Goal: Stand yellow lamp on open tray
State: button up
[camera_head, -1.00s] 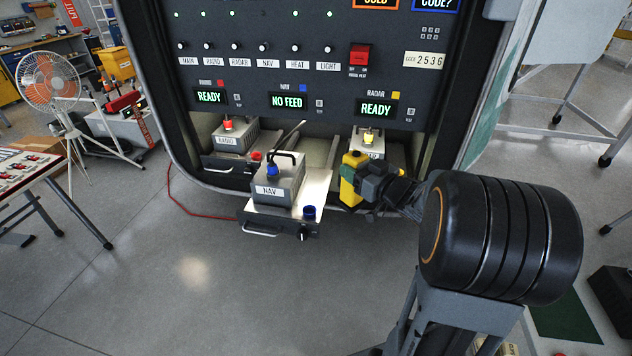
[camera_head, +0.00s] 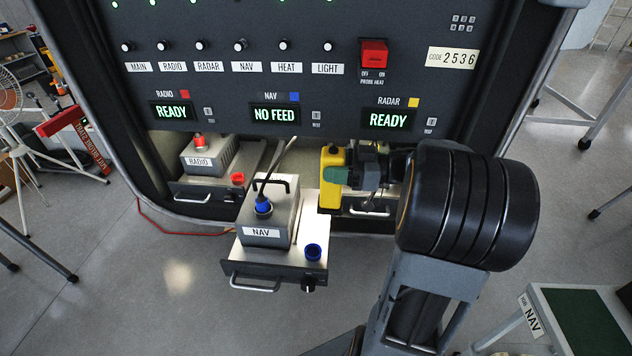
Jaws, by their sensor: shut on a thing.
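A grey NAV box (camera_head: 266,225) with a black handle and blue plug stands on the tray's left and middle part.
A blue cap (camera_head: 313,251) is on the tray's front right. A RADIO box (camera_head: 209,157) is in the left bay, with a red cap (camera_head: 237,178) nearby. The RADAR bay is mostly hidden behind my arm. A red cable (camera_head: 175,230) runs along the floor at left. The panel (camera_head: 225,87) rises above.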

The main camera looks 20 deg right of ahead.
jog(key=w+a+f+p, duration=0.1)
jog(key=w+f, duration=0.5)
jog(key=f, duration=0.3)
jog(key=shift+w+f, duration=0.35)
jog(key=shift+w, duration=0.05)
jog(key=shift+f, duration=0.15)
jog(key=o, duration=1.1)
jog(key=shift+a, duration=0.1)
jog(key=shift+o, duration=0.2)
jog(key=b+v, duration=0.3)
jog(key=v, duration=0.9)
